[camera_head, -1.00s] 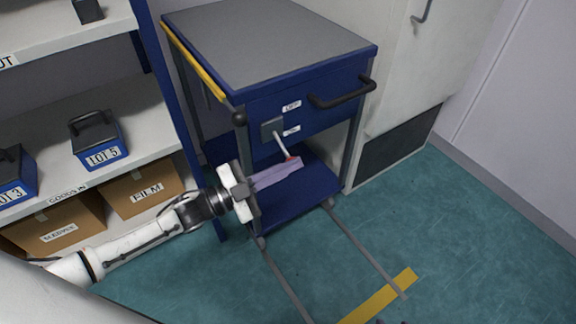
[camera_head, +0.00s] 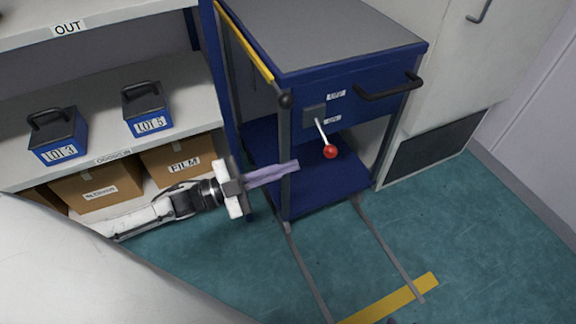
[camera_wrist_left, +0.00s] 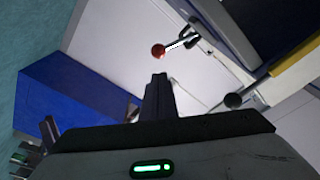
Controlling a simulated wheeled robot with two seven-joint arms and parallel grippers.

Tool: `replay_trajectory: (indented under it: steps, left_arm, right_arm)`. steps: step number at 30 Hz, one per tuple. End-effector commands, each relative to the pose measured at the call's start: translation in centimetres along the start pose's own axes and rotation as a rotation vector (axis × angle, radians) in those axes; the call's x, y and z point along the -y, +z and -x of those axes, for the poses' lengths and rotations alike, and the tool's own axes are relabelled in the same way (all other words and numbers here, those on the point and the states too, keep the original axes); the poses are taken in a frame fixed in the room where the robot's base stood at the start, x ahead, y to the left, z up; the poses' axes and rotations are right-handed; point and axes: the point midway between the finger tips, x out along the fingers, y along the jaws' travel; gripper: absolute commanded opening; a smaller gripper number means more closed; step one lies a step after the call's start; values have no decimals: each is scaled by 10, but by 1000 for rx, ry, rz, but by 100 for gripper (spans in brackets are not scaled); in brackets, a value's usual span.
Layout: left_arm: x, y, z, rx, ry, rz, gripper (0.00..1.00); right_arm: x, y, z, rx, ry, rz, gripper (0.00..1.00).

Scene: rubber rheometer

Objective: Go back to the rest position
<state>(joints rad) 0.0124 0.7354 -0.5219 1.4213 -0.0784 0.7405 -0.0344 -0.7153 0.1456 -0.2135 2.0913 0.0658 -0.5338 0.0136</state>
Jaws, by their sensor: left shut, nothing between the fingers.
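My left gripper (camera_head: 293,167) reaches in from the left in the head view. Its fingers are shut with nothing between them. They point right, in front of the cart's near leg. In the left wrist view the closed dark fingers (camera_wrist_left: 159,82) point toward a lever with a red knob, and a gap shows between fingertips and knob. The lever's red knob (camera_head: 330,152) hangs down from a grey plate (camera_head: 314,114) on the blue cart's front; it also shows in the left wrist view (camera_wrist_left: 158,51). My right gripper is not in view.
The blue cart (camera_head: 350,85) has a black handle (camera_head: 390,90). Left of it, a shelf (camera_head: 200,105) holds dark blue lot boxes (camera_head: 148,108) and cardboard boxes, one marked FILM (camera_head: 183,160). A white cabinet (camera_head: 440,60) stands right.

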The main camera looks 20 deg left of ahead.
Motion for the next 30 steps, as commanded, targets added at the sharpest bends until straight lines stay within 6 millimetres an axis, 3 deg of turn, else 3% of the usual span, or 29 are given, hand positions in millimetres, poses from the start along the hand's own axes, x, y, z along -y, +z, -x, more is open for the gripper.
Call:
replay_trajectory:
  steps: [14,18,21,30]
  left_arm:
    - [-6,-5,-4,28,-15,37,0]
    - [-32,-18,-10,178,-76,197,0]
    - [-59,-30,-3,360,-132,374,0]
    - [-136,-68,72,889,-207,835,0]
  right_arm:
    - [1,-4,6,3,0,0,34]
    - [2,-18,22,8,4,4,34]
    - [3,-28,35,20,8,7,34]
    - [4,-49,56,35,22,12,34]
